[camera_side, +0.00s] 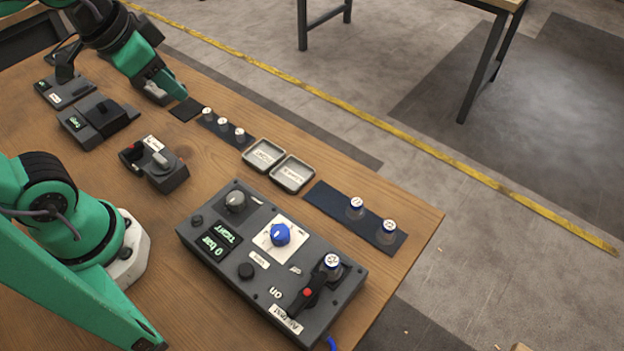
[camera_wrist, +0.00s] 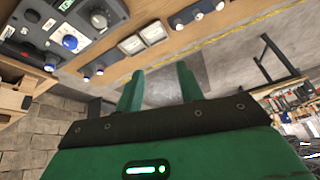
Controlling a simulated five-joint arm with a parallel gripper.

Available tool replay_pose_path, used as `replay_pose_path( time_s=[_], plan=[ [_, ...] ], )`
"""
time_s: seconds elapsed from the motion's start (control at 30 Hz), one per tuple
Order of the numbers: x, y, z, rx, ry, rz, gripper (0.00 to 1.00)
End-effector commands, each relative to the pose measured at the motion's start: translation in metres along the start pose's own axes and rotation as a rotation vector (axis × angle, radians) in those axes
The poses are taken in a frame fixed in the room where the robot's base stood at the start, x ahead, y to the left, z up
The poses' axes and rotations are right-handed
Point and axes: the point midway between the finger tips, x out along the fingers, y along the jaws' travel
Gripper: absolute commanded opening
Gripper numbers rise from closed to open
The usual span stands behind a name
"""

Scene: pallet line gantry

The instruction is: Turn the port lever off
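The port lever (camera_side: 304,300) is a black handle with a red mark, at the near right corner of the dark grey control box (camera_side: 212,262). The word "on" is printed beside it, and a white label (camera_side: 285,320) sits next to its end. A capped jar (camera_side: 332,262) stands just behind the lever.
The box also carries a blue knob (camera_side: 280,235), a grey knob (camera_side: 235,201) and a lit display. Behind it are two small trays (camera_side: 292,174) and a dark strip (camera_side: 318,195) with two jars. A smaller box (camera_side: 172,180) stands left. Bare wood lies between the boxes.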

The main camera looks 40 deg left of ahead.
Motion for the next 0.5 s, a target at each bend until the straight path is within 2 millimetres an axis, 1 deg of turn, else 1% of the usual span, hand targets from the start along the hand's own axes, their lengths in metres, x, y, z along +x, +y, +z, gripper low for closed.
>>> replay_pose_path(
  time_s=[0.1,0.27,0.47,0.5],
  plan=[
    [0.007,0.019,-0.013,0.215,-0.028,0.043,0.37],
    [0.018,0.051,-0.03,0.552,-0.06,0.11,0.37],
    [0.033,0.098,-0.044,0.98,-0.082,0.198,0.37],
    [0.036,0.108,-0.046,1.066,-0.085,0.216,0.37]
  ],
)
